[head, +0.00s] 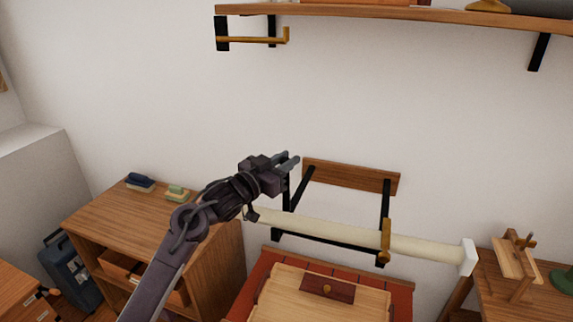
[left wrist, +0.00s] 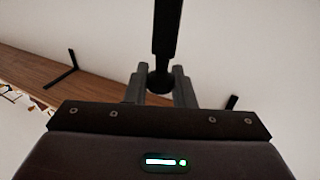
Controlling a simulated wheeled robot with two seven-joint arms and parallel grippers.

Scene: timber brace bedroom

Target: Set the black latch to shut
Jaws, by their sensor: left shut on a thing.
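A black frame (head: 385,212) hangs on the wall from a wooden board (head: 350,175). Its left upright runs up to my left gripper (head: 291,163), which is at the board's upper left end. In the left wrist view, a black bar, which looks like the black latch (left wrist: 167,30), comes down to a rounded end between the two fingers of my left gripper (left wrist: 158,85). The fingers are shut on it. In the head view the gripper hides the held part, so the latch's setting cannot be told. My right gripper is not in view.
A cream roller (head: 420,244) with a white end crosses the frame low down. A wooden shelf (head: 400,13) on black brackets is above. A wooden cabinet (head: 120,225) stands left, a wooden table (head: 540,290) right. The wall between shelf and board is clear.

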